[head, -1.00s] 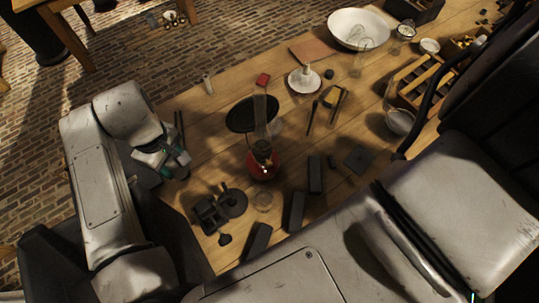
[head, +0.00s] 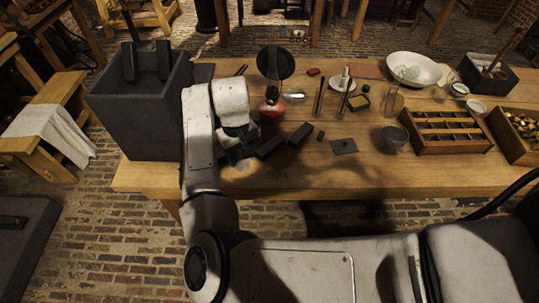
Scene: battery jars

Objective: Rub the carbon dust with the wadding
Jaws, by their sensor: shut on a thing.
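My gripper (head: 237,152) is low over the front left part of the wooden table (head: 330,183), pointing down and largely hidden behind my own wrist. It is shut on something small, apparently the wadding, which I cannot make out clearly. A faint pale patch (head: 239,169) shows on the tabletop just below it. I cannot tell the carbon dust apart from the dark things and shadow around the gripper.
Dark blocks (head: 270,147) lie right of the gripper. A red-based lamp (head: 271,110) stands behind. A large dark box (head: 140,110) is at left. A glass jar (head: 394,137) and a wooden compartment tray (head: 444,131) are at right. The front middle of the table is clear.

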